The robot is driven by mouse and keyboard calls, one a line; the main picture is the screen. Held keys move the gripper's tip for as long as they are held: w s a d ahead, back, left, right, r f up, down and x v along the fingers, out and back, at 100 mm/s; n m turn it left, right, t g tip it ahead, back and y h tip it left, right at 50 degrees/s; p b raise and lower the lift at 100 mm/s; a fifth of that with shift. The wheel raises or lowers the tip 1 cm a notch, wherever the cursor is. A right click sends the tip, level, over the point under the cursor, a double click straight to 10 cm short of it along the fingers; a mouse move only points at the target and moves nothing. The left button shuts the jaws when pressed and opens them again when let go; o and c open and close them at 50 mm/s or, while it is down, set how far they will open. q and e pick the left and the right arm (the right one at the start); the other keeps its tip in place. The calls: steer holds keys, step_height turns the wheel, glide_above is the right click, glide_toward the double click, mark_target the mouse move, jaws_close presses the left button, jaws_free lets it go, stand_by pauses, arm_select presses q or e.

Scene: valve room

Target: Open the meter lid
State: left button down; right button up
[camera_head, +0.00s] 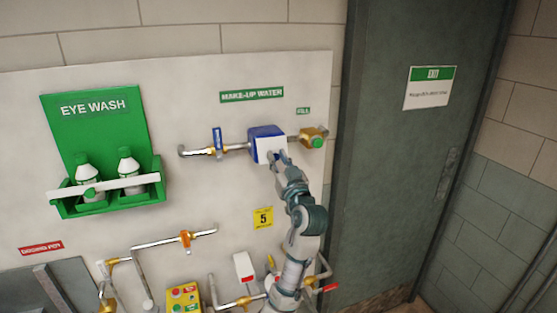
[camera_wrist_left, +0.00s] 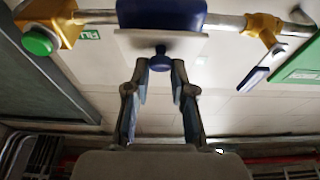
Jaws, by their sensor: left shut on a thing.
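The meter (camera_head: 266,132) is a blue box with a white front plate on the make-up water pipe in the head view. In the left wrist view its blue body (camera_wrist_left: 162,14) is at the top, with the white plate (camera_wrist_left: 195,42) in front and a small blue knob (camera_wrist_left: 160,62) on the plate. My left gripper (camera_head: 279,157) is at the white plate in the head view. In the left wrist view my left gripper (camera_wrist_left: 160,71) has its two fingertips on either side of the knob, shut on it. The plate partly hides the meter's body. My right gripper is not in view.
A blue-handled valve (camera_head: 218,139) is left of the meter, and a valve with a green knob (camera_head: 316,142) is right of it. The eye wash station (camera_head: 105,150) hangs at the left. Lower pipes (camera_head: 160,242) run near my arm. A grey door (camera_head: 410,160) is at the right.

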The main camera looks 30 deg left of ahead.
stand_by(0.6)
arm_select(q)
steer(key=c, duration=1.2)
jaws_free()
steer(key=shift+f, duration=0.1)
steer(key=shift+o, duration=1)
steer(key=shift+w, duration=0.2)
steer(key=shift+w+a+f, duration=0.15)
steer(key=shift+s, duration=0.25)
steer(key=v, duration=1.1)
steer(key=shift+d+f, duration=0.2)
steer(key=shift+d, duration=0.15)
steer(key=shift+a, duration=0.1)
